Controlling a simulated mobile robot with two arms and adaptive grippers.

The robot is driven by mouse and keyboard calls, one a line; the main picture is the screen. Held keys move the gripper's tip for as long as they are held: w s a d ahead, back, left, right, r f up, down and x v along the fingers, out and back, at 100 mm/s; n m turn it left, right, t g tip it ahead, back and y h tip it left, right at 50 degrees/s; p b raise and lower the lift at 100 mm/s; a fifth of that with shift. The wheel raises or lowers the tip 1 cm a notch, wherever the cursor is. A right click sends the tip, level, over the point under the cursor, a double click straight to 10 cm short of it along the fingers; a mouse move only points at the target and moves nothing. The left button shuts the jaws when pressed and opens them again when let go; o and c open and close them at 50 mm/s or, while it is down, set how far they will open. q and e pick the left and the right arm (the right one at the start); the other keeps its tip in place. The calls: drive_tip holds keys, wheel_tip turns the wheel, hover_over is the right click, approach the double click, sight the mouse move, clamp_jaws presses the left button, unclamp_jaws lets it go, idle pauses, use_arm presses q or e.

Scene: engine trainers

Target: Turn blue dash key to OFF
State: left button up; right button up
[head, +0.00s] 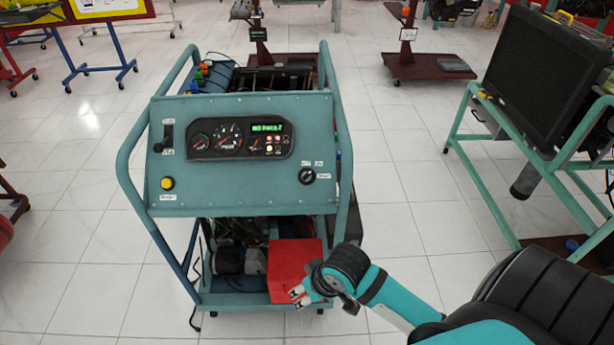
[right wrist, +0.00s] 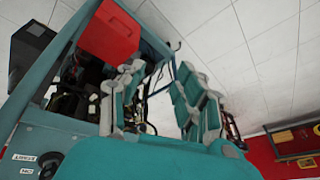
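The blue engine trainer has a sloped dash panel (head: 240,185) facing me in the head view. The round key switch (head: 307,175) sits at the panel's right side, with small white labels around it; its exact key position is too small to tell. My right gripper (head: 299,293) is low in front of the trainer's lower right part, below the panel and apart from the key. In the right wrist view its two fingers (right wrist: 160,72) are spread with nothing between them. My left gripper is not in view.
The dash carries gauges, a lit green display (head: 268,127), a yellow button (head: 167,183) and a black lever (head: 168,137). A red box (head: 290,262) sits low in the frame behind my right gripper. A radiator stand (head: 535,75) is at right. Tiled floor between is clear.

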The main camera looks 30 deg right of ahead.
drive_tip(key=w+d+r+m, duration=0.3)
drive_tip(key=w+d+r, duration=0.15)
drive_tip(key=w, duration=0.25)
drive_tip(key=m+t, duration=0.1)
drive_tip(key=m, duration=1)
approach(309, 174)
drive_tip(key=shift+n, duration=0.3)
drive_tip(key=p+x, duration=0.2)
drive_tip(key=x, duration=0.9)
drive_tip(key=shift+a, duration=0.1)
drive_tip(key=shift+c, duration=0.3)
clamp_jaws()
